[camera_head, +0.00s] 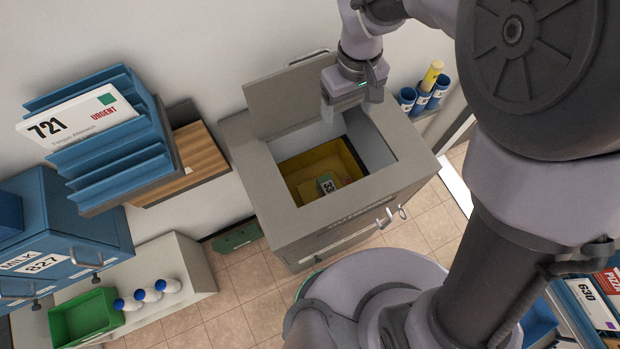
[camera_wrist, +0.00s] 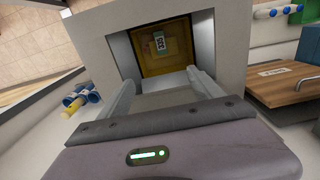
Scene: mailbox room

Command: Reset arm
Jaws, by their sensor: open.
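My gripper (camera_head: 349,104) is above the open top of a grey parcel box, near its back right corner. In the wrist view my gripper (camera_wrist: 160,92) has its two fingers spread apart with nothing between them. The grey box (camera_head: 300,232) has its lid (camera_head: 292,98) raised against the wall. Inside the box is a yellow bin (camera_head: 297,168), and a yellow parcel (camera_head: 311,188) with a green and white label lies at its bottom. The parcel also shows in the wrist view (camera_wrist: 172,50), apart from my fingers.
A green crate (camera_head: 88,318) and blue-capped bottles (camera_head: 149,295) sit lower left. Tiled floor (camera_head: 250,285) shows in front.

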